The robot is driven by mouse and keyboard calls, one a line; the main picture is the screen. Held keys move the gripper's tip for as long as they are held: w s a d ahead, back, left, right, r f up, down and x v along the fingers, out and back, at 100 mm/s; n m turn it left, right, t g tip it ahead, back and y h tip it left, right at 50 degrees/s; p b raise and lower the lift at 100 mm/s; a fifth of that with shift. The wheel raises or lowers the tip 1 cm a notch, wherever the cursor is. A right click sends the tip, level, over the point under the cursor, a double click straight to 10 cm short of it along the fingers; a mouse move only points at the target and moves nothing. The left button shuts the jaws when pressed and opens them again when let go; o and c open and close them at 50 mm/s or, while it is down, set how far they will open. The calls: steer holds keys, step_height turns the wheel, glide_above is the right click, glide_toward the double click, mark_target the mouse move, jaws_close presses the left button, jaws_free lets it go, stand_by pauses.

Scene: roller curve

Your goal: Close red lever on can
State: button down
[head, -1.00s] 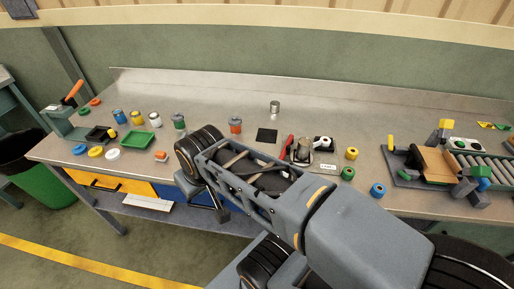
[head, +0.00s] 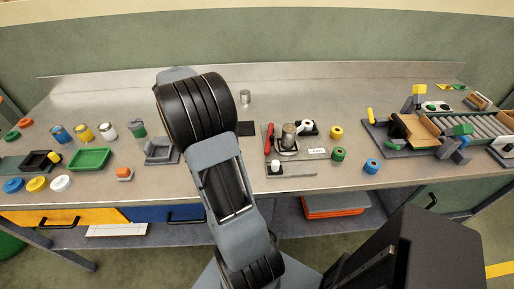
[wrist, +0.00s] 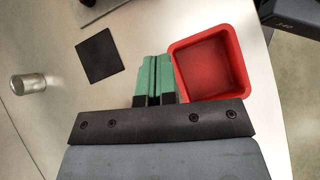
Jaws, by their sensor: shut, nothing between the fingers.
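In the head view, a red lever (head: 269,139) stands raised at the left side of a fixture on the bench. A grey metal can (head: 289,136) stands just right of it on the same fixture. My gripper (wrist: 153,78) shows in the wrist view with its green fingers shut together and empty. It is beside a red tray, and neither the lever nor the fixture's can is in that view. In the head view my gripper is hidden behind my arm.
A black square mat (head: 246,128) and a small metal cylinder (head: 245,97) lie left of the fixture. In the wrist view a red tray (wrist: 243,80) is right of my fingers.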

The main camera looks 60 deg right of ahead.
mark_target(269, 148)
steer(key=shift+g, duration=0.5)
steer(key=x, duration=0.4)
steer(key=d+x, duration=0.1)
steer(key=x, duration=0.7)
steer(key=shift+w+d, duration=0.25)
steer(key=shift+s+d+r, duration=0.1)
steer(key=shift+s+d, duration=0.1)
steer(key=shift+s, duration=0.25)
steer(key=shift+s+d+r, duration=0.1)
steer(key=shift+s+d, duration=0.1)
steer(key=shift+s, duration=0.25)
steer(key=shift+s+d+f+p, duration=0.1)
steer(key=shift+s+d+p, duration=0.2)
steer(key=shift+s, duration=0.45)
steer(key=shift+s+n, duration=0.4)
steer(key=s, duration=0.1)
steer(key=s+n+h+p, duration=0.1)
steer(key=shift+s+d+t, duration=0.25)
steer(key=shift+d+t, duration=0.05)
steer(key=shift+d, duration=0.1)
